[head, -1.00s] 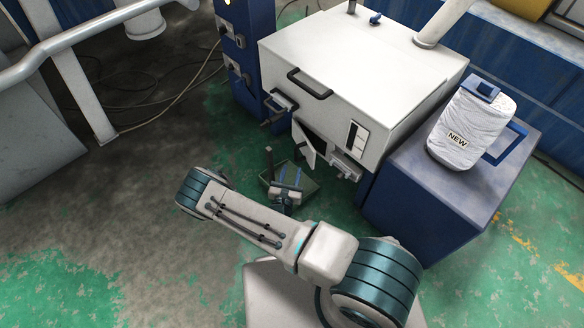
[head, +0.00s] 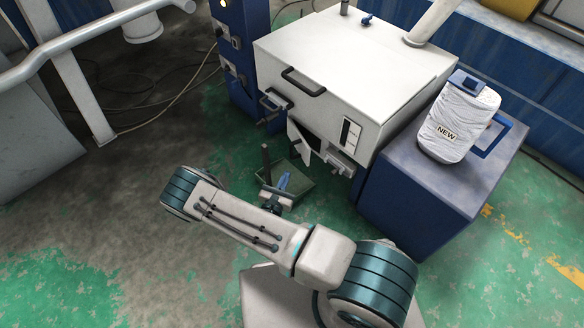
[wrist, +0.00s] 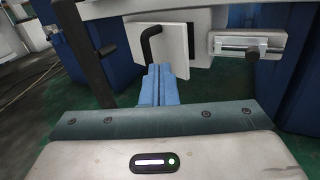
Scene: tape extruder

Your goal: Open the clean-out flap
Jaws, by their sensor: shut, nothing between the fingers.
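The clean-out flap (head: 299,143) is a pale panel low on the front of the white machine housing. It stands swung out at an angle, with a dark opening beside it. In the wrist view the flap (wrist: 178,46) shows ahead, with a black hooked handle (wrist: 148,42) on it. My gripper (wrist: 158,68) has its blue fingers shut together and empty, just below the handle in the picture; I cannot tell whether they touch the flap.
A metal latch (wrist: 250,46) is right of the flap.

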